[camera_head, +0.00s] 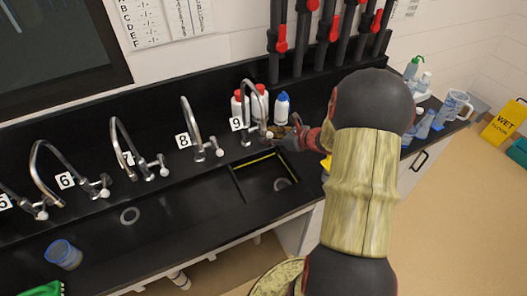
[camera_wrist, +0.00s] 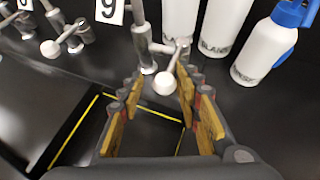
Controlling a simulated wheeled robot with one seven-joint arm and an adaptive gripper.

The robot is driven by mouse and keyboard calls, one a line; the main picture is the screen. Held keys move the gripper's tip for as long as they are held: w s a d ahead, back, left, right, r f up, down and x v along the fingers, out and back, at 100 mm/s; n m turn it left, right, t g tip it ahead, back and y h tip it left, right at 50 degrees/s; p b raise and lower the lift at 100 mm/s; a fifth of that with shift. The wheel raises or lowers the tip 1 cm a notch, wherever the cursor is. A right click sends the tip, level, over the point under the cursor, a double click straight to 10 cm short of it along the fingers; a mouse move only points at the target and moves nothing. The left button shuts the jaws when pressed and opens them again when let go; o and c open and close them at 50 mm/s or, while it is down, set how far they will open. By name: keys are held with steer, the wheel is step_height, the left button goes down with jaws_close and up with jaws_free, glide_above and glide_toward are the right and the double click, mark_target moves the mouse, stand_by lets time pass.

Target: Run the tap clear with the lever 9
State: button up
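Tap 9 (camera_head: 248,103) is a curved metal spout at the right end of the row, beside the label 9 (camera_head: 237,124). Its lever (camera_wrist: 166,82) ends in a white ball and shows in the wrist view just ahead of my fingertips, in line with the gap between them. My gripper (camera_wrist: 158,88) is open, with yellow pads on both fingers and nothing between the pads that I can make out. In the head view my gripper (camera_head: 284,134) is close to tap 9 and partly hides its lever side. Whether a finger touches the lever is unclear.
White bottles (camera_wrist: 224,25) stand just behind tap 9, with a blue-topped bottle (camera_wrist: 265,50) to their right. Tap 8 (camera_head: 190,122) is to the left. A sink basin with a yellow line (camera_head: 258,160) lies below. Black pipes with red handles (camera_head: 281,35) rise behind.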

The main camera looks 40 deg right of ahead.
steer(key=shift+d, duration=0.3)
steer(key=shift+s+d+r, duration=0.1)
steer(key=shift+s+r, duration=0.15)
steer(key=p+v, duration=0.3)
steer(key=v, duration=0.3)
steer(key=shift+s, duration=0.15)
